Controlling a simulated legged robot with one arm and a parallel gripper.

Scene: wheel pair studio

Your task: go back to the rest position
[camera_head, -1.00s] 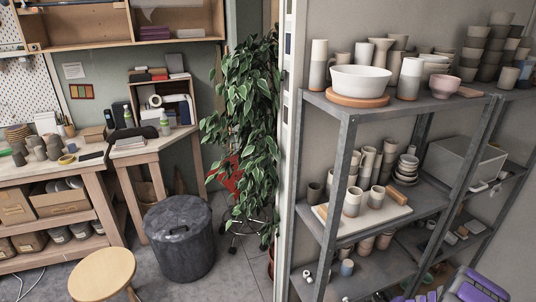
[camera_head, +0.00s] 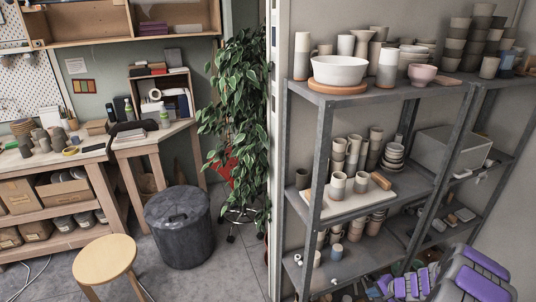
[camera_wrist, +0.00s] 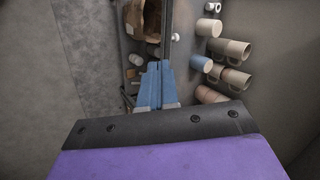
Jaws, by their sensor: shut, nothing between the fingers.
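My gripper (camera_wrist: 157,82) shows in the wrist view as two blue fingers side by side, pressed together with nothing between them. It points toward the metal shelving (camera_head: 330,145), with cups (camera_wrist: 236,48) to its right and a brown item (camera_wrist: 143,20) beyond its tips. In the head view, purple and grey parts of my arm show at the bottom right, in front of the lower shelves. I cannot make out the fingertips there.
The shelving holds a white bowl (camera_head: 338,70), a pink cup (camera_head: 422,75) and a grey box (camera_head: 452,147).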

